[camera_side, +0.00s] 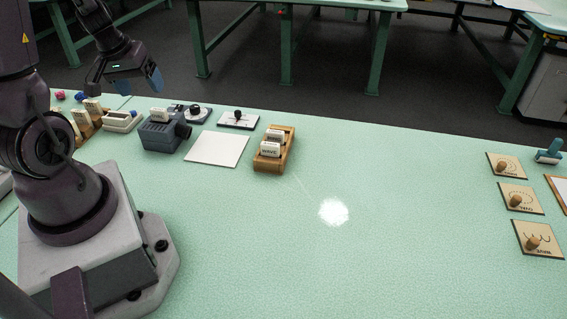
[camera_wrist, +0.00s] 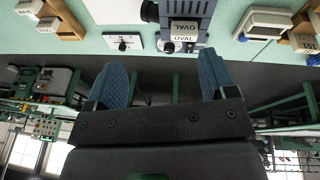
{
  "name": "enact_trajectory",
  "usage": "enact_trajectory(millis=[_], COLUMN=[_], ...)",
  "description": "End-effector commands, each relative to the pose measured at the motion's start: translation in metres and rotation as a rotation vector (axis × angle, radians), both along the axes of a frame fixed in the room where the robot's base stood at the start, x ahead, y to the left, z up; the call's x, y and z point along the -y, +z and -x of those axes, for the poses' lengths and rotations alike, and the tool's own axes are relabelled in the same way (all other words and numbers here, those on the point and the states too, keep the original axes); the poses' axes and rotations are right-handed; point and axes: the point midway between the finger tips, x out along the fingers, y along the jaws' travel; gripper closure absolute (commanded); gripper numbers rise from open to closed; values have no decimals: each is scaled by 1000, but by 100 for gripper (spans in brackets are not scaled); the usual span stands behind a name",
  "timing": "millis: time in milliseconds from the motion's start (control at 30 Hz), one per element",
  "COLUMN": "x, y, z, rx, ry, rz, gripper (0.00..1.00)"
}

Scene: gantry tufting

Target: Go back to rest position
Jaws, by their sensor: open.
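My gripper (camera_side: 135,84) is in the air at the upper left of the side view, above the back edge of the green table (camera_side: 380,230). Its two blue fingers are apart, with nothing between them. In the wrist view my gripper (camera_wrist: 168,85) also shows open and empty, with the table edge and the darker room behind it.
Below my gripper stand a grey machine (camera_side: 166,135) with an OVAL block on it, a white plate (camera_side: 217,149) and knob panels (camera_side: 239,119). A wooden rack (camera_side: 274,151) holds a WAVE block. Wooden pattern boards (camera_side: 521,198) lie at right. The table's middle is clear.

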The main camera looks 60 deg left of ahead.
Motion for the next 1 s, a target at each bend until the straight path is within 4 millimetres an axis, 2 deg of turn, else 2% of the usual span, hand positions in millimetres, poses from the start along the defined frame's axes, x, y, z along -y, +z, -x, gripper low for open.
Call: enact_trajectory(millis=[100, 233, 367, 400, 500, 600, 733, 833, 1000], x=[48, 101, 158, 176, 212, 237, 260, 268, 270], y=[25, 53, 85, 95, 116, 134, 150, 156, 156], z=[-25, -42, -46, -43, -35, -28, -23, -22, -23], rx=[22, 14, -2, -7, 2, 38, 112, 145, 146], ry=[-86, -214, -385, -445, -590, -723, -840, -879, -886], rz=[74, 103, 66, 38, -51, -145, -220, -234, -231], gripper=[22, 22, 22, 22, 22, 22, 22, 22, 22])
